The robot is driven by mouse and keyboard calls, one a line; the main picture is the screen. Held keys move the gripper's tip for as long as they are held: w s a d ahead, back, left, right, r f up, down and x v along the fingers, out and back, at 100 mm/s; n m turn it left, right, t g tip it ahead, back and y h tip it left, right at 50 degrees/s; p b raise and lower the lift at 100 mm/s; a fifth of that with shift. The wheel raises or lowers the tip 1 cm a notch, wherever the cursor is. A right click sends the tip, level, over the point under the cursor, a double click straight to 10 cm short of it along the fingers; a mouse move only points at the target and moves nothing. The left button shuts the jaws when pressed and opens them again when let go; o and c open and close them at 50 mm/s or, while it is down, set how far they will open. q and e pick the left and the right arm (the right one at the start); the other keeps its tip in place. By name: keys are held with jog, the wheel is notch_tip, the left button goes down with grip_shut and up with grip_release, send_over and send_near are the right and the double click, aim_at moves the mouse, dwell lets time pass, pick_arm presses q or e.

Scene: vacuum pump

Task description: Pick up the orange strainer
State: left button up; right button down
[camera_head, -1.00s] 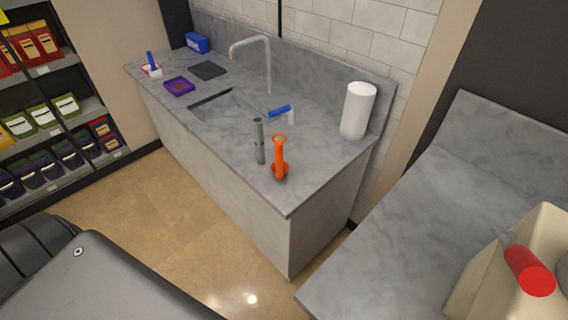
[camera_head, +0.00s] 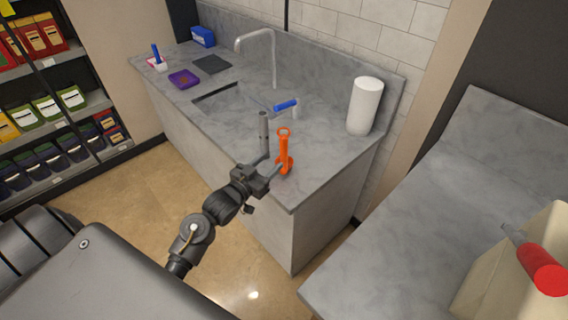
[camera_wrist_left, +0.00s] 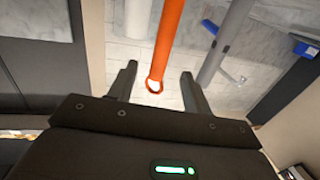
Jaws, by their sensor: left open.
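The orange strainer (camera_head: 284,145) stands upright near the front right corner of the sink counter, with a ring at its top. My left gripper (camera_head: 273,161) is open and empty beside its lower part, with its fingers pointing at it. In the left wrist view the strainer (camera_wrist_left: 169,35) appears between the two spread fingers of the gripper (camera_wrist_left: 158,72), its ring end nearest the palm. I cannot tell whether a finger touches it. My right gripper is not in view.
A grey tube (camera_head: 263,127) stands close left of the strainer; it also shows in the wrist view (camera_wrist_left: 228,38). A white roll (camera_head: 365,105), a blue-handled item (camera_head: 286,105) and a tap (camera_head: 273,55) are behind. A red cylinder (camera_head: 543,268) is at the right.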

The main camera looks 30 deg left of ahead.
aim_at(281, 149)
pick_arm(q)
jog(key=w, duration=0.4)
jog(key=w+p, duration=0.1)
jog(key=shift+w+d+r, duration=0.3)
jog(key=shift+w+d, duration=0.1)
jog(key=shift+w+r+p, duration=0.1)
jog(key=shift+w+p, duration=0.2)
jog(key=shift+p, duration=0.05)
jog(key=w, duration=0.1)
jog(key=w+p, duration=0.1)
jog(key=w, duration=0.1)
jog(key=shift+w+d+f, duration=0.15)
jog(key=shift+w+f, duration=0.05)
jog(key=shift+w, duration=0.1)
jog(key=shift+w+f, duration=0.1)
jog(key=shift+w, duration=0.35)
jog(key=shift+c, duration=0.9)
grip_shut()
